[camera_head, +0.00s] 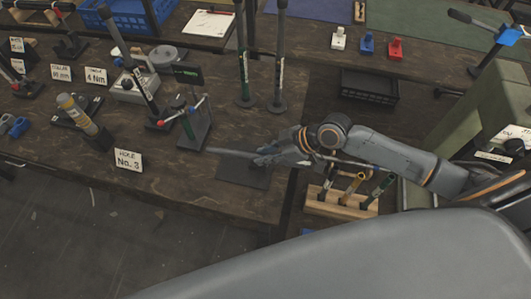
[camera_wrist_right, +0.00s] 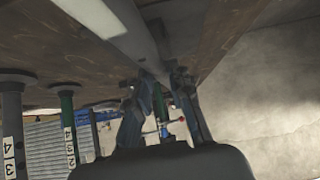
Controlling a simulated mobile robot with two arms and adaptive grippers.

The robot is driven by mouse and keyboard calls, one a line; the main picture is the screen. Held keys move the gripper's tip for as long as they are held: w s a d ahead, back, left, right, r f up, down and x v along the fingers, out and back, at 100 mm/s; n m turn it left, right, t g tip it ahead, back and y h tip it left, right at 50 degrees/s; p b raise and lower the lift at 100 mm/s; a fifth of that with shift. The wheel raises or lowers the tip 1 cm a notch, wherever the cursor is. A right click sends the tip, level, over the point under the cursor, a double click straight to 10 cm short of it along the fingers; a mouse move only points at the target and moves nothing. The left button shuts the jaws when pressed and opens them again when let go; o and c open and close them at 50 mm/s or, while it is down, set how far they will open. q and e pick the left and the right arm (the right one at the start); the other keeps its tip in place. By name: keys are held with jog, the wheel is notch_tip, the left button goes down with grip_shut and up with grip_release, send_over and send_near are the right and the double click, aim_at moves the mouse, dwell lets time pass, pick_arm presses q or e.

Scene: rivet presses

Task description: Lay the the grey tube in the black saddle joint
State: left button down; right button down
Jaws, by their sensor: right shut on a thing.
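My right gripper (camera_head: 262,157) reaches in from the right over the workbench and is shut on a slim grey tube (camera_head: 236,152). The tube points left from the fingers, above or at a dark square plate (camera_head: 245,174); I cannot tell whether they touch. In the right wrist view, the fingers (camera_wrist_right: 165,88) close around a long grey piece (camera_wrist_right: 140,38). I cannot pick out the black saddle joint with certainty. A black holder (camera_head: 99,140) at the left carries a tilted grey and yellow cylinder (camera_head: 76,113). My left gripper is out of view.
A sign "No. 3" (camera_head: 128,159) stands near the bench's front edge. A green-fronted stand (camera_head: 196,125) and tall posts (camera_head: 279,60) rise behind the gripper. A wooden rack (camera_head: 340,205) with tools lies below my right arm. A black tray (camera_head: 369,87) sits at the back right.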

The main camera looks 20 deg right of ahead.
jog(key=shift+f+b, duration=0.8)
jog(key=shift+f, duration=0.25)
jog(key=c, duration=1.1)
grip_release()
jog(key=v, duration=1)
jog(key=shift+s+d+r, duration=0.15)
jog(key=shift+d, duration=0.05)
jog(key=shift+s+d+r, duration=0.25)
jog(key=shift+d+r, duration=0.1)
jog(key=shift+r, duration=0.25)
